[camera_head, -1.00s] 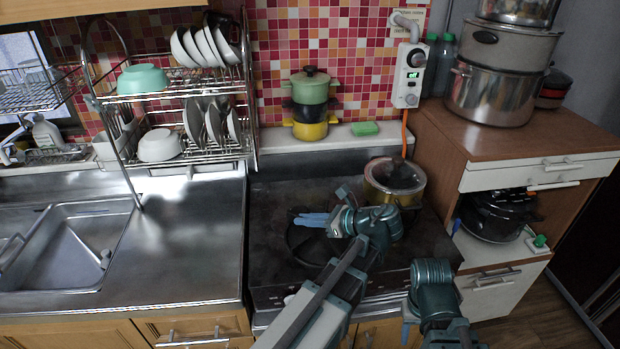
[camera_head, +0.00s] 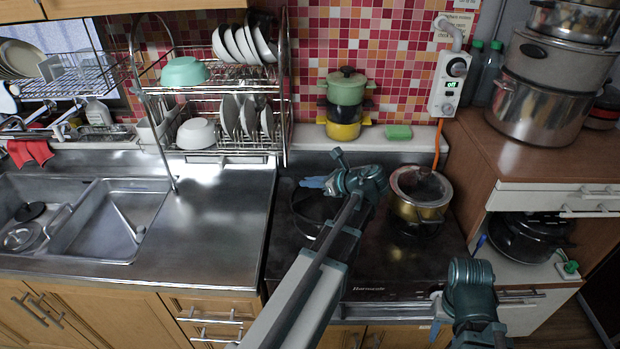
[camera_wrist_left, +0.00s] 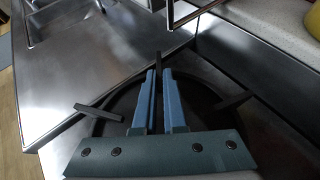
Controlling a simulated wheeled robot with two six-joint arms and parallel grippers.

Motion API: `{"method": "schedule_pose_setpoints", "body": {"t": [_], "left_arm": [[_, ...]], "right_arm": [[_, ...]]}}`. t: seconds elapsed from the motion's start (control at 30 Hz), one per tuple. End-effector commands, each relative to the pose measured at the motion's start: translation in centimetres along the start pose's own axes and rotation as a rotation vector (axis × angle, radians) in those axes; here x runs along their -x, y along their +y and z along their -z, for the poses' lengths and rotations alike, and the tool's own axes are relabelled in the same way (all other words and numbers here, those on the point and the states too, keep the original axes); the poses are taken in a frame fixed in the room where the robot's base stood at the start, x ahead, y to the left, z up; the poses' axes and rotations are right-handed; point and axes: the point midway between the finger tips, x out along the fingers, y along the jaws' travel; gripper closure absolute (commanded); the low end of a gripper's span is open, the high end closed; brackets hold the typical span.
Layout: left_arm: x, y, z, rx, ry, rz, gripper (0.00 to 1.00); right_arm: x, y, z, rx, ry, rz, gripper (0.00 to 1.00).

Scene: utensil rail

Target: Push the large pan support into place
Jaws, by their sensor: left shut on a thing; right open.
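The large pan support is a dark ring with prongs at the left of the stove top in the head view (camera_head: 303,222). In the left wrist view its prongs stick out on both sides (camera_wrist_left: 235,102), and the fingers hide part of the ring. My left gripper (camera_wrist_left: 159,88) is shut on one prong, which shows between its blue fingers. It also shows over the ring in the head view (camera_head: 314,182). My right gripper (camera_head: 436,328) is low at the front of the stove, open and away from the support; only a little of it shows.
A gold pot with a glass lid (camera_head: 421,200) stands on the stove's right burner. Stacked pots (camera_head: 344,115) and a green sponge (camera_head: 398,132) sit on the ledge behind. The steel counter (camera_head: 222,215) on the left is bare beside the dish rack (camera_head: 225,150).

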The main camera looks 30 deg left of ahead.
Motion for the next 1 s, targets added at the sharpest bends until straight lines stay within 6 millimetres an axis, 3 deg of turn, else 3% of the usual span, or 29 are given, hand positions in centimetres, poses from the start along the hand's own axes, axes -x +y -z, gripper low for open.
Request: {"method": "schedule_pose_setpoints", "body": {"t": [0.47, 1.0], "left_arm": [[-0.2, 0.0, 0.5, -0.001, -0.001, 0.001, 1.0], [-2.2, 0.0, 4.3, -0.001, -0.001, 0.0, 1.0]], "right_arm": [[-0.5, -0.1, 0.0, 0.0, 0.0, 0.0, 0.5], [-4.8, -0.5, 0.3, 0.0, 0.0, 0.0, 0.5]]}}
